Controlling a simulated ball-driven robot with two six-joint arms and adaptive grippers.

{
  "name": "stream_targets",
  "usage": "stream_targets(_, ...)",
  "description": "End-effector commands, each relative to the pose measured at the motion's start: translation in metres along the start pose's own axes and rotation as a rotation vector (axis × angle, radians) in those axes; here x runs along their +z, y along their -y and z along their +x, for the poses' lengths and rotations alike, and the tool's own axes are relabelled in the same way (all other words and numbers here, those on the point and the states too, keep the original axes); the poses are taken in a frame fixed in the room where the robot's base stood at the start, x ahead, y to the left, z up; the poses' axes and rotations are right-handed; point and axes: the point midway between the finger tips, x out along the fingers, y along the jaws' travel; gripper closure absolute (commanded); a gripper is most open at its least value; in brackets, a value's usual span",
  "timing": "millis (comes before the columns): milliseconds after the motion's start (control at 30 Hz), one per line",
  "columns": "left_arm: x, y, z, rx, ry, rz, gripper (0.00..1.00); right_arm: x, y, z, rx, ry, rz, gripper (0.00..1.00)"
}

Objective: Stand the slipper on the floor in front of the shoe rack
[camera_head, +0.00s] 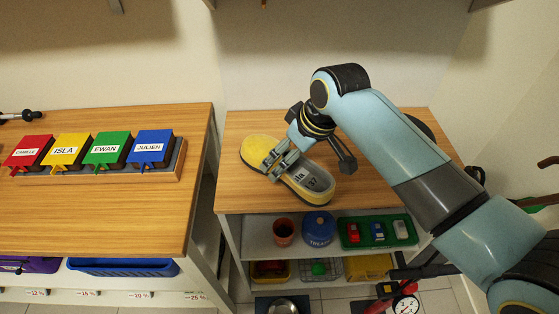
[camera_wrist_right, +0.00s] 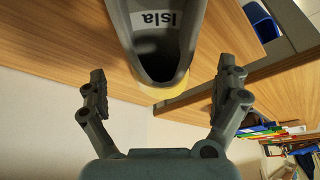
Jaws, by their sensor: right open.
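The slipper has a yellow toe (camera_head: 260,150) and a grey inside with a name label (camera_head: 308,182). It lies on the wooden top of the shelf unit (camera_head: 230,196). My right gripper (camera_head: 280,166) is over the slipper's middle and hides part of it. In the right wrist view its jaws (camera_wrist_right: 160,78) are spread and empty. There the slipper's opening (camera_wrist_right: 158,45), labelled "Isla", shows between and beyond the fingertips, with no clear contact. My left gripper is not in view.
The shelves below hold a red-brown cup (camera_head: 284,231), a blue pot (camera_head: 318,224) and a green tray (camera_head: 350,245) of small cars. A bowl (camera_head: 284,306) and a clock (camera_head: 406,304) show at the bottom. Coloured name boxes (camera_head: 106,148) stand on the left table.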

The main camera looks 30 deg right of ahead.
Motion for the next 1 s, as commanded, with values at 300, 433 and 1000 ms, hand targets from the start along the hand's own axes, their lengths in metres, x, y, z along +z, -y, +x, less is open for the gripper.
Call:
stream_targets(300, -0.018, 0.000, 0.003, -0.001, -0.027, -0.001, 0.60, -0.005, 0.001, 0.040, 0.001, 0.001, 0.000, 0.00)
stream_targets(433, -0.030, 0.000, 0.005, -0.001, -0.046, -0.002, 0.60, -0.005, 0.001, 0.053, 0.001, -0.001, -0.001, 0.00)
stream_targets(1000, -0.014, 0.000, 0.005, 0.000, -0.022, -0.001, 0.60, -0.005, 0.001, 0.055, 0.001, -0.001, 0.000, 0.42)
